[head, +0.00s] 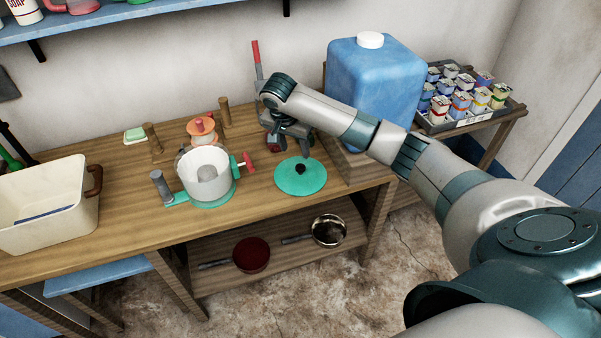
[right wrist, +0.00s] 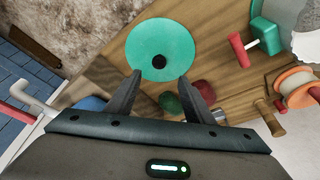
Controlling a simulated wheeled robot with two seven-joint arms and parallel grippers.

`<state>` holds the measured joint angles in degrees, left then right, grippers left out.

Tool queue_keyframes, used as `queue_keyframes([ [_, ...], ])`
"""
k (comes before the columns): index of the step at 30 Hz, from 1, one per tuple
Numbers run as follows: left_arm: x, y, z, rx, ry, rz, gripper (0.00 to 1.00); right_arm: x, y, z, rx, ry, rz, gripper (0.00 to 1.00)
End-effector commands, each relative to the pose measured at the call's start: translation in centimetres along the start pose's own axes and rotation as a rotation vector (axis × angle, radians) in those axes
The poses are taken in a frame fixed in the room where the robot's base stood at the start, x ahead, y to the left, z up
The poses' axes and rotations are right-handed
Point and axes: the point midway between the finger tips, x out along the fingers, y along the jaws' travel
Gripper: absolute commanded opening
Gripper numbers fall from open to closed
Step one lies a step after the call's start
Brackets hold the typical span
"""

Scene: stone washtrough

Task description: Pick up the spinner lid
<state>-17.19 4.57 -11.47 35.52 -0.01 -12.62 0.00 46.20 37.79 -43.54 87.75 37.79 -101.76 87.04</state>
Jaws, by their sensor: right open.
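The spinner lid is a flat teal disc (head: 300,179) with a small black knob at its centre. It lies on the wooden bench to the right of the white and teal spinner bowl (head: 205,175). In the right wrist view the lid (right wrist: 160,42) is ahead of the fingertips, with the black knob between and beyond them. My right gripper (head: 290,150) is open and empty, above and behind the lid, apart from it; its two fingers (right wrist: 160,85) show spread in the wrist view. My left gripper is not in view.
A blue water container (head: 375,85) stands right of my right gripper. A white basin (head: 45,205) is at the left. An orange and cream spool (head: 202,130) and wooden pegs stand behind the bowl. Pans (head: 328,231) sit on the lower shelf. Bench in front of the lid is clear.

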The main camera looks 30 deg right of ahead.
Motion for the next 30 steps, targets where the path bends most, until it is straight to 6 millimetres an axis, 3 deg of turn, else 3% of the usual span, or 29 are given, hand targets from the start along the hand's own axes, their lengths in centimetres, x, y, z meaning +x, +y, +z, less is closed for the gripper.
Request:
queue_keyframes([
  [10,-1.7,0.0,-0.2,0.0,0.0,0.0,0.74,4.9,0.0,0.0,-0.001,-0.001,0.001,0.47],
  [23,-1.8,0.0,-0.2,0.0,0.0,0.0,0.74,5.5,0.0,0.0,-0.001,0.0,-0.001,0.47],
  [30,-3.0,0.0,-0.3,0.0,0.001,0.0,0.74,6.7,0.2,-0.1,-0.001,-0.001,0.003,0.47],
])
